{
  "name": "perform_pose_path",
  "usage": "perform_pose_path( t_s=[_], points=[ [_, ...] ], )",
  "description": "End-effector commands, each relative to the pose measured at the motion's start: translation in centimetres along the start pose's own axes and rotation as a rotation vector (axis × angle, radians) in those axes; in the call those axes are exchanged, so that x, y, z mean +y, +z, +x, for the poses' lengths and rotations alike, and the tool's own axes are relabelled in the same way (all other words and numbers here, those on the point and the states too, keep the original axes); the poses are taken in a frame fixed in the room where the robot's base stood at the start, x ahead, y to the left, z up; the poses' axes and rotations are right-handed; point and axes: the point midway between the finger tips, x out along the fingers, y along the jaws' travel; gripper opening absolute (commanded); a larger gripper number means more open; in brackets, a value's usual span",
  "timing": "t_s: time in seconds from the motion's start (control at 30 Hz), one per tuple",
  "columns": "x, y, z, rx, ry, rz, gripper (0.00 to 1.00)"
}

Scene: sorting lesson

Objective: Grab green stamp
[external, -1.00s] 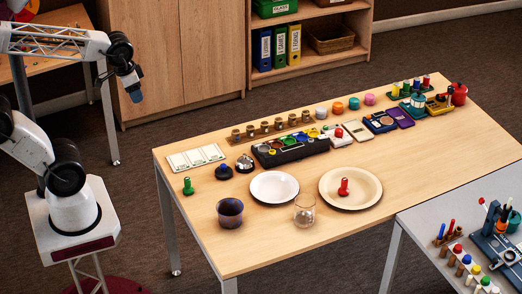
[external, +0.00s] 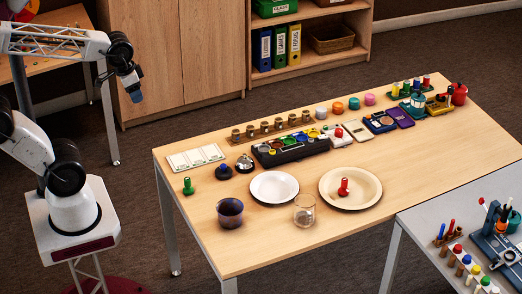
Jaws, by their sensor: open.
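The green stamp (external: 188,186) stands upright on the wooden table (external: 262,230), near its left edge and just below a pale tray. My gripper (external: 136,96) is at the end of the arm, up at the left, beyond the table's left edge. It is open, well apart from the green stamp and above it in the picture. Its fingertips are small and hard to make out. A red stamp (external: 344,187) of similar shape stands on a cream plate (external: 328,202).
A dark blue cup (external: 230,213), a blue-topped stamp (external: 223,172), a silver bell (external: 244,163), a white plate (external: 273,199) and a clear glass (external: 304,211) stand nearby. A pale sectioned tray (external: 195,157) lies behind the green stamp. The table's front left is clear.

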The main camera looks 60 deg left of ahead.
Motion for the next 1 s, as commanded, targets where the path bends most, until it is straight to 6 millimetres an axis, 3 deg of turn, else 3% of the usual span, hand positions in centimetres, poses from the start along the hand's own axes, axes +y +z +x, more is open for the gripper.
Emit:
perform_pose_path(
  t_s=[0.37, 0.53, 0.77, 1.0],
  points=[
    [0.2, -0.2, 0.2, 0.004, 0.005, 0.0, 0.56],
    [1.3, -1.3, 1.7, 0.032, 0.037, 0.0, 0.56],
    [4.9, -4.5, 6.0, 0.122, 0.127, -0.021, 0.56],
    [9.3, -7.6, 12.0, 0.244, 0.21, -0.091, 0.56]
  ],
)
